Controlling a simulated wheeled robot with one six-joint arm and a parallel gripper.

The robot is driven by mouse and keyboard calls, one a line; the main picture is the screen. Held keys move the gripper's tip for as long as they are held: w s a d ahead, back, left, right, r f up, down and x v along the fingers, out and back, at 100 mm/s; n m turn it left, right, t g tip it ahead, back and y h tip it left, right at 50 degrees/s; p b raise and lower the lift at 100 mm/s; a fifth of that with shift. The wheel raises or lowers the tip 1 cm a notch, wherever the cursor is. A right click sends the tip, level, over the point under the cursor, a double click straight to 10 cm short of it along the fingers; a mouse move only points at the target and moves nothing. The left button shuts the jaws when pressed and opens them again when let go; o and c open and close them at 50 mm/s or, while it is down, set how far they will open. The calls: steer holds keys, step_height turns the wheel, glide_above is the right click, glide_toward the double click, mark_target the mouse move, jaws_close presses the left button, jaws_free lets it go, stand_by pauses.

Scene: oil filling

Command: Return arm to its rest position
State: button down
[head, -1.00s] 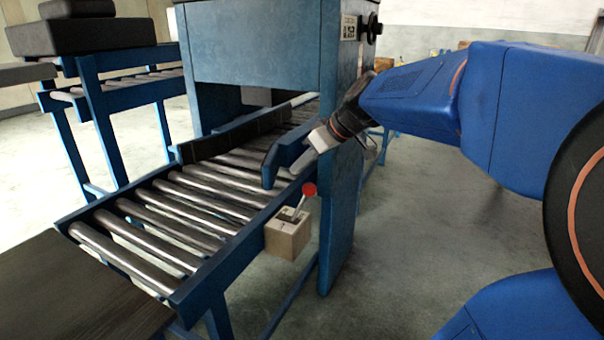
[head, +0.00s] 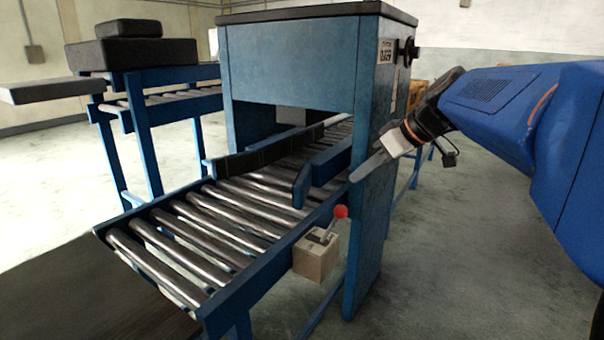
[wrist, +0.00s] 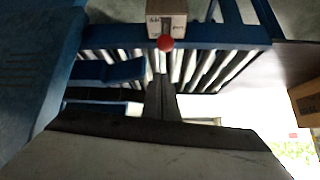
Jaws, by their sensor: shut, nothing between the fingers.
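My gripper (head: 369,167) is at the right of the conveyor in the head view, in front of the blue machine housing's right post. Its fingers are together with nothing between them, and they point down and left. In the wrist view the shut fingers (wrist: 160,95) reach up toward the red lever knob (wrist: 165,43). My arm comes in from the right edge. The red-knobbed lever (head: 340,212) stands on a small beige box (head: 315,258) on the conveyor's side, below and left of my fingertips, with a visible gap in the head view.
The roller conveyor (head: 190,240) runs under the blue housing (head: 290,65). Another roller stand (head: 140,110) with dark blocks (head: 118,54) is at back left. A dark flat surface (head: 90,295) is at front left. Open floor (head: 450,260) lies to the right.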

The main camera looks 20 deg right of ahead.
stand_by(0.4)
steer(key=s+a+f+m+g+h, duration=0.1)
steer(key=s+a+f, duration=0.3)
steer(key=s+f, duration=0.4)
steer(key=s+a+f+m+g+h, duration=0.1)
steer(key=s+a+f+m+h, duration=0.2)
steer(key=s+f, duration=0.6)
step_height(320, 180, down, 3)
steer(key=shift+a+r+m, duration=0.2)
steer(key=shift+a+m, duration=0.35)
steer(key=shift+m, duration=0.05)
